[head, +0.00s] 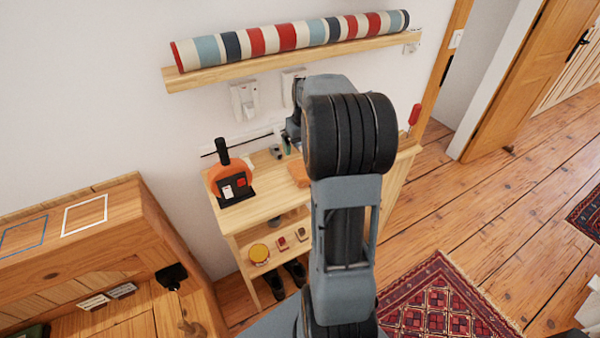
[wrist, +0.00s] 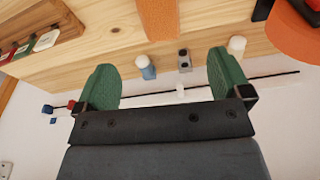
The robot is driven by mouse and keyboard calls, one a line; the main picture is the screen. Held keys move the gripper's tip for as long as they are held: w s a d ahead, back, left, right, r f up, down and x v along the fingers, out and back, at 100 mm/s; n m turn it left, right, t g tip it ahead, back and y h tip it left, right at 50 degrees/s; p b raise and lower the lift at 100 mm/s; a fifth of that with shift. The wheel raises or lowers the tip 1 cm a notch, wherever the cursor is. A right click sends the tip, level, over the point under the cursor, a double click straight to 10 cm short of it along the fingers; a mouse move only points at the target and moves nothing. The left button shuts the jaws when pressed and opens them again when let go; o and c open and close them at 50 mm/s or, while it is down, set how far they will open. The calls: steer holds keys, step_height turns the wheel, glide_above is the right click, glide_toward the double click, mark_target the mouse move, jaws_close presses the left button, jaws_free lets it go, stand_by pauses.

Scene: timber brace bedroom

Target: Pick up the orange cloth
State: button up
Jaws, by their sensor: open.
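The orange cloth (head: 299,174) lies on the top of the small wooden shelf unit, partly hidden behind my arm in the head view. In the wrist view the cloth (wrist: 158,18) is a flat orange strip at the top edge, cut off by the frame. My gripper (wrist: 165,75) has two green fingers spread wide with nothing between them. The cloth appears beyond the gap between the fingers, apart from them. In the head view the gripper is mostly hidden behind my arm.
An orange round object with a black handle (head: 232,176) stands on the unit's left end. Small items, including a blue-and-white one (wrist: 145,67), sit near the wall. A striped roll (head: 288,37) lies on the wall shelf above. A red-handled tool (head: 414,115) is at the right end.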

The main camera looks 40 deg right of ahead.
mark_target(300, 169)
steer(key=f, duration=0.4)
steer(key=w+f+p, duration=0.1)
steer(key=f, duration=0.3)
steer(key=w+f, duration=0.1)
steer(key=f, duration=0.3)
steer(key=shift+d+f, duration=0.3)
steer(key=shift+f, duration=0.05)
steer(key=c, duration=1)
